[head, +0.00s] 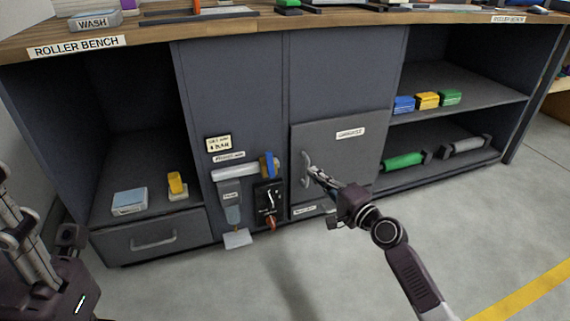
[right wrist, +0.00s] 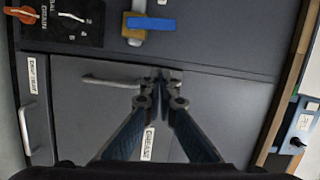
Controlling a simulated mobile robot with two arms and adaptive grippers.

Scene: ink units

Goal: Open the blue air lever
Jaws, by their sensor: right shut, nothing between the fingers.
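The blue air lever (head: 268,164) sits at the right end of a pale horizontal pipe (head: 236,173) on the cabinet front. In the right wrist view the blue lever (right wrist: 151,24) lies across a brass-coloured valve body (right wrist: 134,31) near the top. My right gripper (head: 317,172) is shut and empty, in front of the grey cabinet door, to the right of the lever and apart from it. In the right wrist view its fingertips (right wrist: 160,80) are beside the end of the door handle (right wrist: 110,80); contact cannot be told. Parts of my left arm show at the left edge; its finger state is unclear.
A black dial panel with a red-orange knob (head: 271,223) is below the lever. Left is an open shelf with a blue-grey box (head: 129,201) above a drawer (head: 153,236). Right shelves hold coloured blocks (head: 427,100) and a green cylinder (head: 403,161). The floor in front is clear.

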